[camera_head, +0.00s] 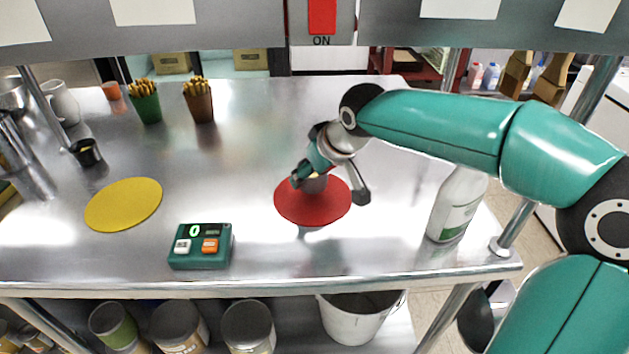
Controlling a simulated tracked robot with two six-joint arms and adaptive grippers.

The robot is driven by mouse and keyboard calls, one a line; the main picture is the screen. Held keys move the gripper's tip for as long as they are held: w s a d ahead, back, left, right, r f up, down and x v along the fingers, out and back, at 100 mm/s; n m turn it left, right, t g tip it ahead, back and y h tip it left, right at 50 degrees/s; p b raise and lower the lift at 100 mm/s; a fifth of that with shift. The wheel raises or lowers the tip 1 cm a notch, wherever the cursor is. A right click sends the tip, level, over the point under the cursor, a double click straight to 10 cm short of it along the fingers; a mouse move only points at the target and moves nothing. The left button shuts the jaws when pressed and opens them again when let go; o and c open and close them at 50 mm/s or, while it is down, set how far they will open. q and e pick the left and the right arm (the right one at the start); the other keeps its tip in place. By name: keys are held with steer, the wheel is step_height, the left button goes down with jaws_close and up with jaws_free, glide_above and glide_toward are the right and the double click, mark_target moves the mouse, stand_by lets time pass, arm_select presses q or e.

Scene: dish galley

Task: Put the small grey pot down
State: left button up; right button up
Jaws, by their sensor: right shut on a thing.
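My right gripper (328,184) reaches in from the right and is shut on the small grey pot (314,185). Only a little of the pot shows, as the fingers and wrist cover most of it. The pot is at the round red mat (312,211), over its upper middle part. I cannot tell whether its base touches the mat or hangs just above it. My left gripper is not in view.
A yellow round mat (124,205) lies at the left and a green timer box (201,247) near the front edge. A white bottle (457,205) stands at the right. Two cups of fries, green (147,105) and brown (200,106), stand behind. The steel between the mats is clear.

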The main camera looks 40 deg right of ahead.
mark_target(313, 184)
steer(key=shift+f, duration=1.4)
steer(key=shift+f, duration=0.1)
steer(key=o, duration=1.2)
steer(key=shift+s+r, duration=0.15)
steer(key=shift+r, duration=0.2)
steer(key=v, duration=0.7)
steer(key=shift+p, duration=0.3)
